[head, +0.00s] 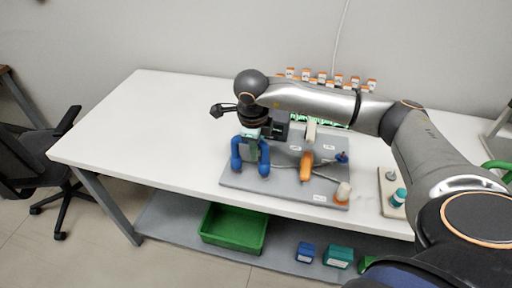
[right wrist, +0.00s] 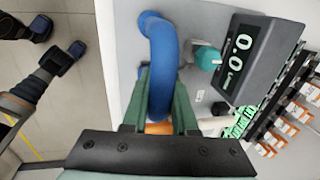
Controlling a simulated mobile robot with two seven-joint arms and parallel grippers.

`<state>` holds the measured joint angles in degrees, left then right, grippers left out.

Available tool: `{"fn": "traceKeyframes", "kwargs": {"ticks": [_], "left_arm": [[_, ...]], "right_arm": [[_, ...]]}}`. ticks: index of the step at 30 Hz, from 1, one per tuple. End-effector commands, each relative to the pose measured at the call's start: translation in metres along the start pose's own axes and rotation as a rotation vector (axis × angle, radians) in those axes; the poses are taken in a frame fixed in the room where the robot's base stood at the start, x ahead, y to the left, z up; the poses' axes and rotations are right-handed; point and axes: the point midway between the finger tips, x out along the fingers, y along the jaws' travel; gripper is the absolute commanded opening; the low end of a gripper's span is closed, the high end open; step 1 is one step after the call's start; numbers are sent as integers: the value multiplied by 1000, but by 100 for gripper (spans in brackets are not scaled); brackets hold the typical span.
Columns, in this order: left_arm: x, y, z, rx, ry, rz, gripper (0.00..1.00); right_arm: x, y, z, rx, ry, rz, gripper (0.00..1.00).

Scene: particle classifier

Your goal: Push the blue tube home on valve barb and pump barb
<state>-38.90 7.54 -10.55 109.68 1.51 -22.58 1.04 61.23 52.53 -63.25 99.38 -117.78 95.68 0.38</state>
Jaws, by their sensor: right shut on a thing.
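The blue tube (head: 237,158) is a thick bent piece at the left part of the grey board (head: 285,192) in the head view. My right gripper (head: 250,152) comes down over it from above, with a blue length showing on either side. In the right wrist view the blue tube (right wrist: 163,50) runs between the green fingers of my right gripper (right wrist: 160,97), which is shut on it. A teal part (right wrist: 206,57) sits beside the tube. I cannot make out the valve barb or pump barb, or how far the tube covers them. My left gripper is out of view.
An orange part (head: 306,166) and an orange-white part (head: 342,192) stand on the board. A display box (right wrist: 245,58) reads 0.0. Orange-capped vials (head: 340,78) line the back. A teal-capped container (head: 398,197) is right. The table's left side is clear.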

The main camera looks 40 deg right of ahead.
Motion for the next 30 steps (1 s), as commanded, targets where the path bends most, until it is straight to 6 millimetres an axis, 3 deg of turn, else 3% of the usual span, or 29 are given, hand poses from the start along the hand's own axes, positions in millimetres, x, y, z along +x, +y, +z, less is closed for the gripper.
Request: {"fn": "traceKeyframes", "kwargs": {"ticks": [12, 13, 21, 30], "left_arm": [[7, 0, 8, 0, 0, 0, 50], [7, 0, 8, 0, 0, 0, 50], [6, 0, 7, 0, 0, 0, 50], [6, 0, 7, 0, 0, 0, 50]], "right_arm": [[15, 4, -2, -2, 7, 4, 0], [14, 4, -2, -2, 7, 4, 27], [12, 3, -1, -2, 4, 3, 58], [11, 3, -1, -1, 4, 2, 61]]}}
